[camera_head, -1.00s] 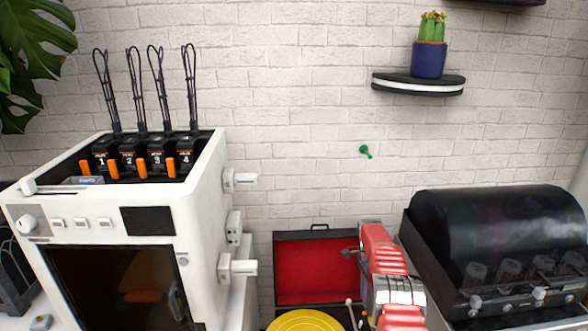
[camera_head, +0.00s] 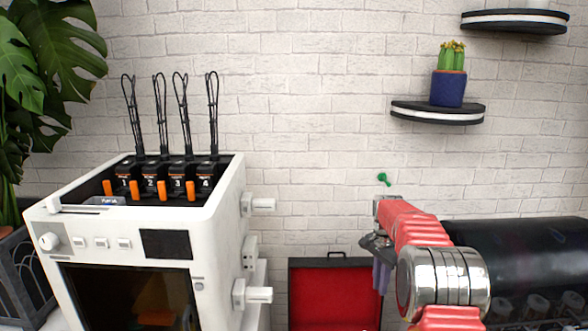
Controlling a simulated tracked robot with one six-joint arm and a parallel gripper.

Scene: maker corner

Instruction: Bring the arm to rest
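My arm (camera_head: 410,225) is red with a silver joint and rises from the lower right of the view. My gripper (camera_head: 380,255) is at the arm's far end, in front of the wall and above the red-lined case. Its fingers point down and away and are small and dark here, so I cannot tell whether they are open or shut. A purple-grey piece shows below the gripper; I cannot tell whether it is part of it or something held.
A white 3D printer (camera_head: 215,215) stands at left. An open case (camera_head: 320,297) with red lining is below the gripper. A black rounded machine (camera_head: 530,260) stands at right, partly behind my arm. A cactus pot (camera_head: 448,88) sits on a shelf (camera_head: 437,113); a green peg (camera_head: 384,179) is on the wall.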

